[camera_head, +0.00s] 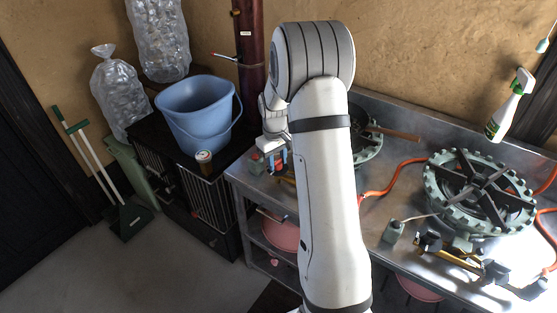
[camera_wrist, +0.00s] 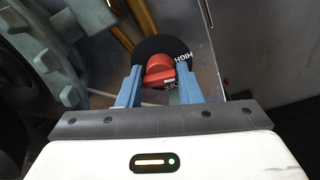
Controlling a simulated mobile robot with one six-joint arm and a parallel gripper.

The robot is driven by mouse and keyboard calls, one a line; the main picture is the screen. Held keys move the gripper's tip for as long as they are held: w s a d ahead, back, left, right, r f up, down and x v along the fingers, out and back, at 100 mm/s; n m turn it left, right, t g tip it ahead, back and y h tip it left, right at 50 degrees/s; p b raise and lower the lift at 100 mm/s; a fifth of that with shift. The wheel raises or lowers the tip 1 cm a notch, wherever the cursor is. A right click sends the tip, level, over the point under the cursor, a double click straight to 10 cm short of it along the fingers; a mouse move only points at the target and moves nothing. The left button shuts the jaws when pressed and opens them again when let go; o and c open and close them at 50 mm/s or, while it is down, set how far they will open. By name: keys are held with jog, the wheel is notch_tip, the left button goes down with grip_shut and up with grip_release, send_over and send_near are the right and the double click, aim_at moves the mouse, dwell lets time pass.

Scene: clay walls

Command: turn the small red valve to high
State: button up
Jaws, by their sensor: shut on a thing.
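The small red valve (camera_wrist: 158,68) is a red knob on a round black dial in the wrist view. The dial (camera_wrist: 150,46) carries white lettering; "HIGH" reads at its right side, and another label below is partly hidden. My gripper (camera_wrist: 158,80) has its two blue fingers on either side of the red knob, shut on it. In the head view my gripper (camera_head: 268,162) is at the left end of the metal counter, partly hidden by my arm, with a bit of red showing beside it.
The metal counter (camera_head: 385,215) holds a large green-rimmed burner (camera_head: 480,190) at right and another burner (camera_head: 368,145) behind my arm. Orange hoses (camera_head: 385,180) run across it. A blue bucket (camera_head: 195,110) stands on a dark cabinet at left, near a can (camera_head: 204,162). A spray bottle (camera_head: 508,108) is at the back right.

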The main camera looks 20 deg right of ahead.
aim_at(276, 161)
jog(key=shift+w+r+n, duration=0.15)
jog(key=shift+n, duration=0.75)
jog(key=o, duration=0.9)
jog(key=shift+s+a+r, duration=0.1)
jog(key=shift+r, duration=1.8)
jog(key=shift+s+a+r, duration=0.1)
jog(key=shift+r, duration=1.8)
